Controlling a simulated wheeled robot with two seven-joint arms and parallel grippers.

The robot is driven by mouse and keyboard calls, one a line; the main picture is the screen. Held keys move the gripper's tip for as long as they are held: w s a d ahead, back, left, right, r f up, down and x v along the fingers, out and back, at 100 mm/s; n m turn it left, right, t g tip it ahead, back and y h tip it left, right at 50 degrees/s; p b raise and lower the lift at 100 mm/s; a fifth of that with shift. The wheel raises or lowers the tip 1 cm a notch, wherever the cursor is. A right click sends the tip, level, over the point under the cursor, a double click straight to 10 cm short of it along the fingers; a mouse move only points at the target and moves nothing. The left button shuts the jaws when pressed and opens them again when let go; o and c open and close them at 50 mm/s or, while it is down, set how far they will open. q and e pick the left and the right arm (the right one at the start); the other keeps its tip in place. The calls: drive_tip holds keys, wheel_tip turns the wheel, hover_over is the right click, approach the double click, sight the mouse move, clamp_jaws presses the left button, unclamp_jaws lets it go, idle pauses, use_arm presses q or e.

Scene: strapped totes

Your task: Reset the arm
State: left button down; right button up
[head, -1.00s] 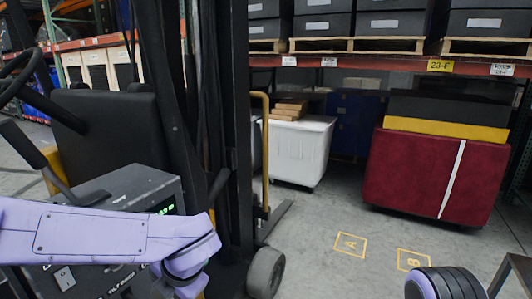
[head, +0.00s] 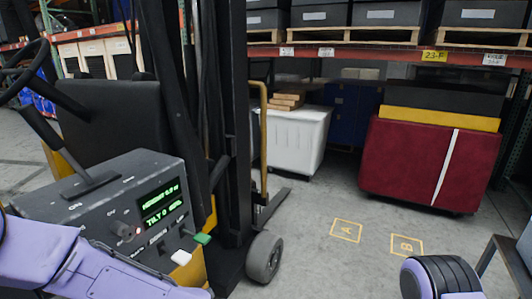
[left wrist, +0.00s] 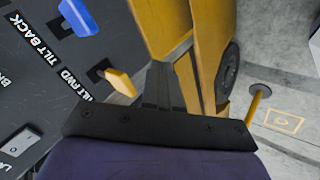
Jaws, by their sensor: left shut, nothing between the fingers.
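My left arm (head: 90,265), lilac, comes in at the lower left of the head view, below the forklift's control panel (head: 110,215). My left gripper's fingers lie outside the head view. In the left wrist view my left gripper (left wrist: 160,75) is shut and empty, its dark fingers together. It appears beside a yellow lever knob (left wrist: 121,82) of the panel; I cannot tell whether they touch. A part of my right arm (head: 440,275) shows at the lower right, but its gripper is out of view.
The forklift with its mast (head: 185,110) and front wheel (head: 265,257) fills the left. A white bin (head: 298,140) and a red block with a white strap (head: 415,160) stand beyond. Floor marks A (head: 346,230) and B (head: 406,244) are clear. A loaded rack (head: 360,36) spans the back.

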use_arm(q)
drive_tip(key=s+a+f+m+t, duration=0.1)
drive_tip(key=s+a+f+m, duration=0.25)
drive_tip(key=f+m, duration=0.4)
drive_tip(key=s+f+m+h, duration=0.2)
drive_tip(key=s+f+m, duration=0.3)
drive_tip(key=s+f, duration=0.2)
drive_tip(key=s+a+f+m+g+h, duration=0.1)
drive_tip(key=s+f+m, duration=0.4)
drive_tip(key=s, duration=0.7)
drive_tip(key=shift+a+f+h, duration=0.15)
drive_tip(key=shift+f+h, duration=0.45)
drive_tip(key=shift+f, duration=0.25)
drive_tip(key=shift+s, duration=0.1)
